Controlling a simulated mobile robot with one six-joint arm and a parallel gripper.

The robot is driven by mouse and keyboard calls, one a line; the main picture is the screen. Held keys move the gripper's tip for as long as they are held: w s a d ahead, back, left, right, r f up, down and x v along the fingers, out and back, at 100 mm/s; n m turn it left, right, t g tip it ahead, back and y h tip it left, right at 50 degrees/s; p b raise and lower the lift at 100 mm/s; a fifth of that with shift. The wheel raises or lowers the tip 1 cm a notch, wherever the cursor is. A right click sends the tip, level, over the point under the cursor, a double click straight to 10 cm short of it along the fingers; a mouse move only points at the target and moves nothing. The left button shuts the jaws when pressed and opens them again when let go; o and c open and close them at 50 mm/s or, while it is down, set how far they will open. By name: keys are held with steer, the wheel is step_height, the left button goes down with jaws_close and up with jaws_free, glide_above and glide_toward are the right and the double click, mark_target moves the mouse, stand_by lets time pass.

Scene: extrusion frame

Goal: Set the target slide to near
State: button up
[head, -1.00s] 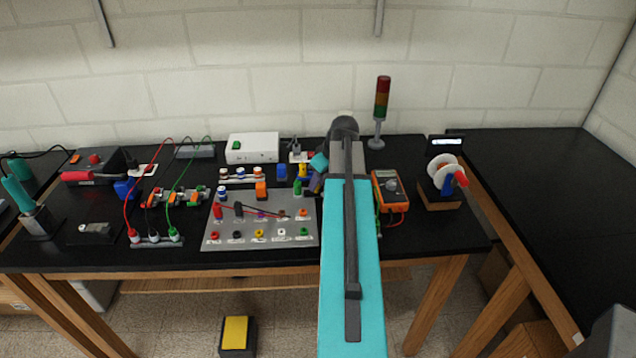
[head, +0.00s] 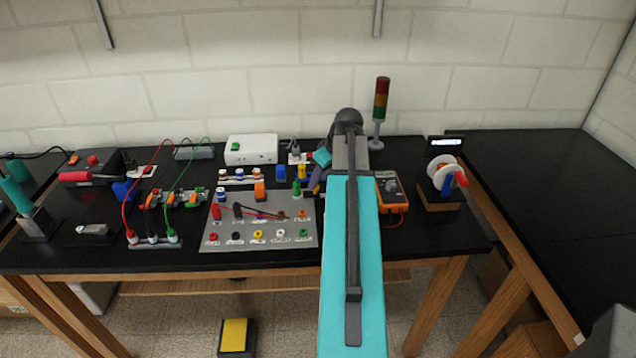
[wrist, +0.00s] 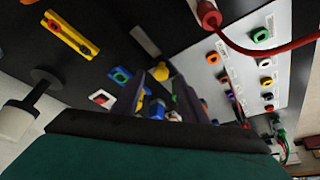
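No part can be surely told as the target slide in either view; my arm hides part of the bench. My gripper (head: 317,176) is low over the back middle of the black bench, beside a yellow block (head: 302,171) and a blue block (head: 282,173). In the wrist view its two dark fingers (wrist: 158,98) stand apart, with a gap between them. A yellow knob-like part (wrist: 160,72) and small blue and red parts show in and near that gap; contact cannot be told. A yellow strip (wrist: 72,34) with coloured round parts lies at the upper left there.
A grey socket panel (head: 260,242) with a red lead lies left of my arm. An orange multimeter (head: 391,192), a signal tower (head: 380,108) and a white spool (head: 444,173) stand right. A white box (head: 251,149) stands behind. Bare bench shows at front right.

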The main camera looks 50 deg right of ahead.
steer(key=b+v, duration=0.2)
steer(key=v, duration=0.9)
steer(key=shift+w+r, duration=0.1)
stand_by(0.5)
